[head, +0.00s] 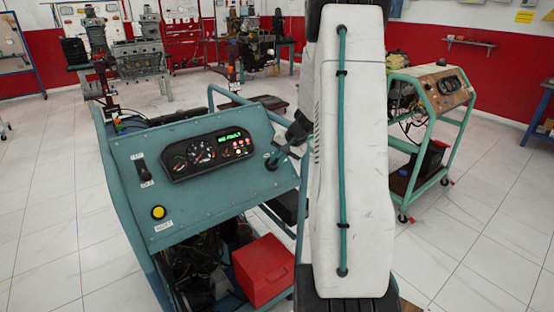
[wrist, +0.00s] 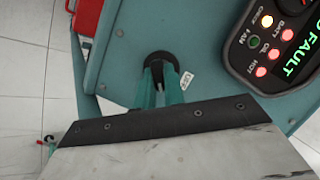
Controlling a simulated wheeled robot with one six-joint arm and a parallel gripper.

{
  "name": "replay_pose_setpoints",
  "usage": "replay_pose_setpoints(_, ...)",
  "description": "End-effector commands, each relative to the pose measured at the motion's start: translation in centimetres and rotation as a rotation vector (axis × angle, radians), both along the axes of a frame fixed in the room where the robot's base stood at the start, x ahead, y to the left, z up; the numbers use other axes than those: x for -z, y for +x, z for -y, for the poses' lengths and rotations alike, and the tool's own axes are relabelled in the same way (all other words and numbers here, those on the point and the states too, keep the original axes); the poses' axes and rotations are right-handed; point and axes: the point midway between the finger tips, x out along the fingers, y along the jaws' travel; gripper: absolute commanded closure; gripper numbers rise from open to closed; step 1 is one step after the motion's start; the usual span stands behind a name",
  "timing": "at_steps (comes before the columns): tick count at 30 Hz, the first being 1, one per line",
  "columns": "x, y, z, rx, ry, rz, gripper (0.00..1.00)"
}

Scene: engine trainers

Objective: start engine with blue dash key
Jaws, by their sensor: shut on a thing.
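The blue dash panel (head: 200,200) is the sloped top of a blue-framed engine trainer in the head view. Its black gauge cluster (head: 210,152) has a lit green display reading "NO FAULT" and lit warning lamps. The cluster also shows at the upper right of the wrist view (wrist: 285,45). My gripper (head: 273,161) is at the panel's right side. In the wrist view its teal fingers (wrist: 161,88) are shut on the dark key (wrist: 158,72) at the round black ignition switch (wrist: 161,59). The fingers hide most of the key, so its turn position is unclear.
A toggle switch (head: 141,168) and a yellow button (head: 158,213) are on the panel's left. A red box (head: 263,269) sits low in the trainer frame. A second trainer with a tan panel (head: 440,87) stands to the right. Tiled floor is open on the left.

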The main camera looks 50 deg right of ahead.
Motion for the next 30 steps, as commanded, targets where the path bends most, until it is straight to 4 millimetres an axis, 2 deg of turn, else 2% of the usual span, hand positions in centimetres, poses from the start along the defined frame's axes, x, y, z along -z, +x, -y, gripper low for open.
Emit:
replay_pose_setpoints(15,0.30,-0.37,0.08,0.288,0.248,0.057,1.00)
replay_pose_setpoints(30,0.34,-0.41,0.08,0.364,0.312,0.073,1.00)
